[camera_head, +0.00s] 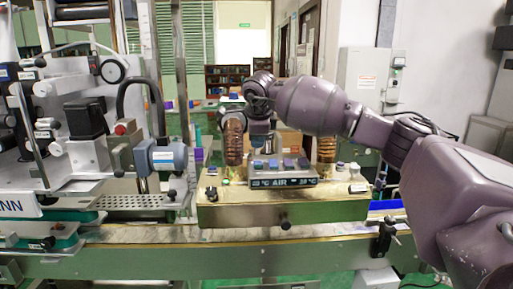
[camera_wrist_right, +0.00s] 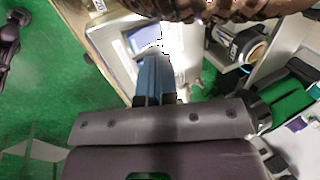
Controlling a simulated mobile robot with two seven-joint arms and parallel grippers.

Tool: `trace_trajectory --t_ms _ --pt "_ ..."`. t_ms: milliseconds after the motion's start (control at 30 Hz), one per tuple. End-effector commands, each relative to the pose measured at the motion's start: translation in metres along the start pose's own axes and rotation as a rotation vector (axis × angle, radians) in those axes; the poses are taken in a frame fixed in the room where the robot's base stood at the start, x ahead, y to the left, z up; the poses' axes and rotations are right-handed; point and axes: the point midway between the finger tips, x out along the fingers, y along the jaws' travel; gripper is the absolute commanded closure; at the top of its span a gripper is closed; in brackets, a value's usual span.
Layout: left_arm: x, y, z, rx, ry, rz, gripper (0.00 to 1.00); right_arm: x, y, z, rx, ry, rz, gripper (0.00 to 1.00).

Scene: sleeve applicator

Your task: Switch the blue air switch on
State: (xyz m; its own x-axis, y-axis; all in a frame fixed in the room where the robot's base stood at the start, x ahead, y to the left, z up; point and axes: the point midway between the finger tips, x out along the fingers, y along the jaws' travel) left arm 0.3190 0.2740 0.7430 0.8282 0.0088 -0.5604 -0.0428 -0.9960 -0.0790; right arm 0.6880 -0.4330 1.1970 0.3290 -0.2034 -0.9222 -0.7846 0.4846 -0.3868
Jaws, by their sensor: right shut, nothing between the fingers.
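The control box (camera_head: 283,182), marked AIR on its dark front display, sits on the middle of the pale machine top. A row of small coloured switches lies on its top face, some bluish; the blue air switch (camera_head: 303,162) seems to be the one towards the right, but they are too small to tell apart surely. My right gripper (camera_head: 262,147) points down just above the left part of this row. In the right wrist view its fingers (camera_wrist_right: 153,75) are together and empty, in front of a light box with a bluish face. Contact with a switch cannot be told. My left gripper is not in view.
Brown ribbed columns stand at both sides of the box, the left one (camera_head: 233,138) and the right one (camera_head: 326,148). A black knob (camera_head: 211,193) is at the left of the machine top. A labelling machine (camera_head: 85,120) fills the left. Green floor shows below.

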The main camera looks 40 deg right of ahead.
Motion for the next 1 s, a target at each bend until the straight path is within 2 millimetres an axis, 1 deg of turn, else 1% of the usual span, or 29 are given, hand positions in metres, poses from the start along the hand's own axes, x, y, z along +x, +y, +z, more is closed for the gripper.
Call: trace_trajectory --t_ms 33,200,300,433,633,1000 --pt "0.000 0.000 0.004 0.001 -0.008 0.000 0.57 -0.011 -0.004 0.001 0.001 -0.003 -0.002 1.00" --pt "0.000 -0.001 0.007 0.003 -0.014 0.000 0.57 -0.041 -0.012 0.001 0.000 0.000 0.000 1.00" --pt "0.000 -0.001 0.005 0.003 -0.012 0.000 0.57 -0.057 -0.017 0.001 0.000 -0.001 0.000 1.00" --pt "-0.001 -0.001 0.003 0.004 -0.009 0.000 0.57 -0.073 -0.021 0.001 0.000 -0.001 0.000 1.00" --pt "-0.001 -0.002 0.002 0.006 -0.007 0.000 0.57 -0.083 -0.024 0.001 0.000 0.001 0.002 1.00" --pt "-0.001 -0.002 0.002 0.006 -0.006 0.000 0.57 -0.084 -0.024 0.001 -0.001 0.001 0.003 1.00"
